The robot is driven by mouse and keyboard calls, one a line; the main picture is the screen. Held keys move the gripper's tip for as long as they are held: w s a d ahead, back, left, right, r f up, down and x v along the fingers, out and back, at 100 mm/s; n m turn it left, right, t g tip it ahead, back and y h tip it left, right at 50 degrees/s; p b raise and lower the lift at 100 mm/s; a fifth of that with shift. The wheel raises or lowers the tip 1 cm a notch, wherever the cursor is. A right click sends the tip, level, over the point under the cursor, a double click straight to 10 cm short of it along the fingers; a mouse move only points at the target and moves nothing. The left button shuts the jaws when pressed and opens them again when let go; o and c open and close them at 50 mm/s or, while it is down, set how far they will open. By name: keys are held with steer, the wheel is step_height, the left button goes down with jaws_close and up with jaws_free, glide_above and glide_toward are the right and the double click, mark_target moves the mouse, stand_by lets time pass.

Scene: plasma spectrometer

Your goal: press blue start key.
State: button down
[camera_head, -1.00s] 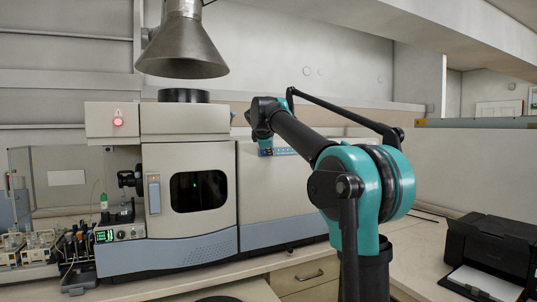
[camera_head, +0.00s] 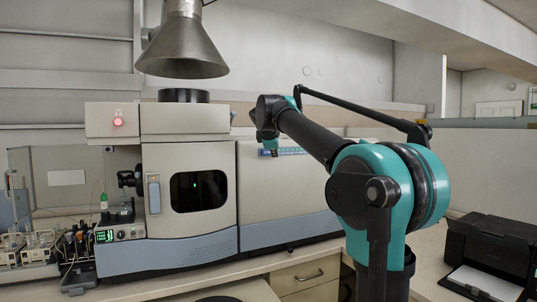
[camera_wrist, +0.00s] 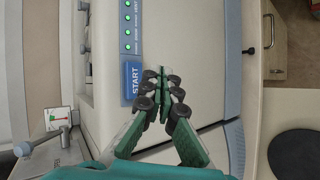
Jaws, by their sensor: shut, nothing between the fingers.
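The blue start key (camera_wrist: 132,80), marked START, sits at the end of a blue strip on the spectrometer's pale front in the wrist view. My gripper (camera_wrist: 165,72) is shut and empty, its fingertips just to the right of the key in the picture. I cannot tell whether the fingertips touch the panel. In the head view the blue strip (camera_head: 290,151) shows on the spectrometer (camera_head: 285,195), and my arm's end is in front of its left part.
A printer (camera_head: 490,245) stands on the bench at the right. A metal exhaust hood (camera_head: 183,50) hangs above the spectrometer. Small lab gear (camera_head: 75,240) stands at the left. In the wrist view, a wooden drawer front (camera_wrist: 273,45) and a dark round seat (camera_wrist: 295,155) are at the right.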

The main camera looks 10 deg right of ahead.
steer(key=shift+s+d, duration=0.2)
steer(key=shift+s, duration=0.35)
steer(key=shift+s+d, duration=0.15)
steer(key=shift+s, duration=0.35)
steer(key=s+d+f+m+g, duration=0.1)
steer(key=s+d+f+m, duration=0.15)
steer(key=s+f, duration=0.45)
steer(key=s+d+f+m+g, duration=0.1)
steer(key=s+f+m+g, duration=0.15)
steer(key=f, duration=0.95)
steer(key=s+d+f+m, duration=0.1)
steer(key=s+f+m, duration=0.3)
steer(key=f, duration=0.5)
steer(key=s+f+m+g+y, duration=0.3)
steer(key=s+f+m, duration=0.4)
steer(key=s+f, duration=1.8)
steer(key=shift+s+a+f, duration=0.3)
steer(key=shift+s+a, duration=0.05)
steer(key=shift+s, duration=0.15)
